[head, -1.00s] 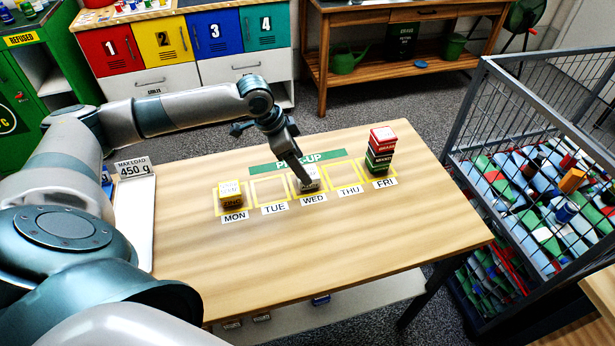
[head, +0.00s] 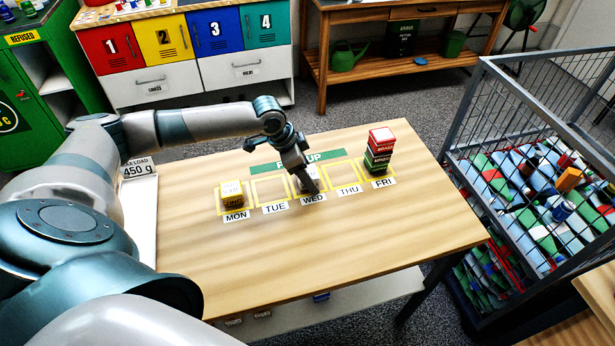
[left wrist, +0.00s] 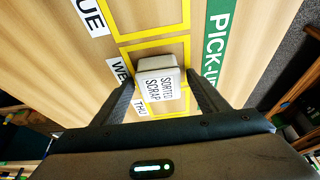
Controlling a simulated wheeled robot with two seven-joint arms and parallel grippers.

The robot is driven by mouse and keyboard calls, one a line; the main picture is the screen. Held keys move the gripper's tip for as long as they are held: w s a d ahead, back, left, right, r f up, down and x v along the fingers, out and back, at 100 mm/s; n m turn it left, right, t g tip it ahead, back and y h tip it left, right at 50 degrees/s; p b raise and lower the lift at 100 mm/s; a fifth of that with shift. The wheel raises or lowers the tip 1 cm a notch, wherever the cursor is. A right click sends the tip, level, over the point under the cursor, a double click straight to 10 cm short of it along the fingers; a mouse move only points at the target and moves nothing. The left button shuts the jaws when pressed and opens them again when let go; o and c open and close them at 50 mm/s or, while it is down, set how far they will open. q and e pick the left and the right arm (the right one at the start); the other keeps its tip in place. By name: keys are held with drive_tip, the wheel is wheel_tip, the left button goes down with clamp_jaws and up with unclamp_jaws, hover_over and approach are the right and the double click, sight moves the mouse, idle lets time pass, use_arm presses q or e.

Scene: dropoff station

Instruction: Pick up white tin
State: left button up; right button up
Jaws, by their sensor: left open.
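The white tin (left wrist: 158,82) stands in the WED square on the table, and its top reads "SORTED SCRAP" in the left wrist view. In the head view the tin (head: 301,184) is partly hidden behind my left gripper (head: 314,187). My left gripper's two fingers (left wrist: 160,90) are open, one on each side of the tin, with the tin between their tips. Whether the fingers touch it cannot be told. My right gripper is not in view.
A yellow tin (head: 232,194) stands in the MON square. A stack of red and dark green tins (head: 380,152) stands at FRI. The TUE (head: 271,190) and THU squares are empty. A wire cage (head: 540,170) stands right of the table (head: 330,250).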

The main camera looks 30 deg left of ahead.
sight(312, 171)
use_arm(q)
drive_tip(key=c, duration=1.2)
drive_tip(key=shift+c, duration=0.2)
drive_tip(key=shift+r, duration=0.15)
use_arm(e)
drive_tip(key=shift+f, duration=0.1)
use_arm(q)
drive_tip(key=shift+w+r+b, duration=0.1)
drive_tip(key=shift+r+b, duration=0.25)
drive_tip(key=shift+r, duration=0.2)
wheel_tip(312, 171, up, 2)
drive_tip(key=shift+r+b, duration=0.15)
drive_tip(key=shift+b, duration=0.35)
drive_tip(key=d+r+b, duration=0.2)
drive_tip(key=d+r, duration=0.5)
drive_tip(key=d, duration=0.4)
drive_tip(key=shift+d+r+b, duration=0.2)
drive_tip(key=shift+d+b, duration=0.15)
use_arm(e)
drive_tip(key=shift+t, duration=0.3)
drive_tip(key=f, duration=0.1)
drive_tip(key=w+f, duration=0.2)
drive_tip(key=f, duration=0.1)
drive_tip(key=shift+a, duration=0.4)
use_arm(q)
drive_tip(key=shift+w, duration=0.1)
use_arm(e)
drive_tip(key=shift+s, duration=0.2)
